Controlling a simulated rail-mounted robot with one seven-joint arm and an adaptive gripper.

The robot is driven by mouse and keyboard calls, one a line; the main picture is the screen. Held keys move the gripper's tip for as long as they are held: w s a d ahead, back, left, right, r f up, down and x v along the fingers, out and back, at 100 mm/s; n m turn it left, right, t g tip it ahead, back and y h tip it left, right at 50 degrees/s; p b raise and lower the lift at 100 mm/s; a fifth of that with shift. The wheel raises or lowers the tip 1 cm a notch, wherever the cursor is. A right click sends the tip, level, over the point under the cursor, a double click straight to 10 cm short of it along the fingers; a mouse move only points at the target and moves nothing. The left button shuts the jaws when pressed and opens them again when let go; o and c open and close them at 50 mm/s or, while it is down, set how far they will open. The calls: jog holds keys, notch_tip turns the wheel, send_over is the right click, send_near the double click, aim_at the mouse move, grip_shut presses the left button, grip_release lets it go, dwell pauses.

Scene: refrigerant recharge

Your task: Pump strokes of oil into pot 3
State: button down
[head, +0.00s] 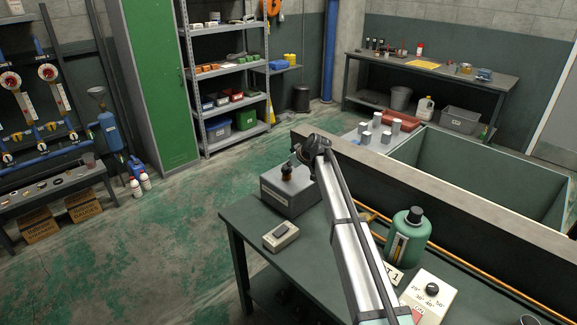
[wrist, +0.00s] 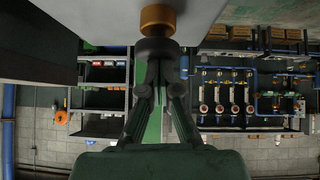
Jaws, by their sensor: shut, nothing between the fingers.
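A grey box (head: 290,192) stands on the dark green table, with a black and brass-coloured knob (head: 287,172) on its top. I take it for the oil pump, but no label is readable. My gripper (head: 297,158) is directly above the knob, partly hidden by my wrist in the head view. In the wrist view my gripper (wrist: 157,48) is shut and empty, its fingertips close to the brass knob (wrist: 157,18); whether they touch it I cannot tell.
A meter (head: 281,236), a green bottle (head: 409,238) and a cream dial box (head: 430,295) sit on the table (head: 245,222).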

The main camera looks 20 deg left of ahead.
aim_at(288, 170)
jog(key=shift+r, duration=0.35)
notch_tip(288, 170, up, 3)
jog(key=shift+s, duration=0.1)
jog(key=b+v, duration=0.3)
jog(key=v, duration=0.7)
jog(key=shift+r+b, duration=0.2)
jog(key=shift+b, duration=0.35)
jog(key=r+b, duration=0.1)
jog(key=d+r+b, duration=0.1)
jog(key=b, duration=0.1)
jog(key=shift+w+d+r+y, duration=0.1)
jog(key=shift+w+d+y, duration=0.05)
jog(key=shift+w+y, duration=0.25)
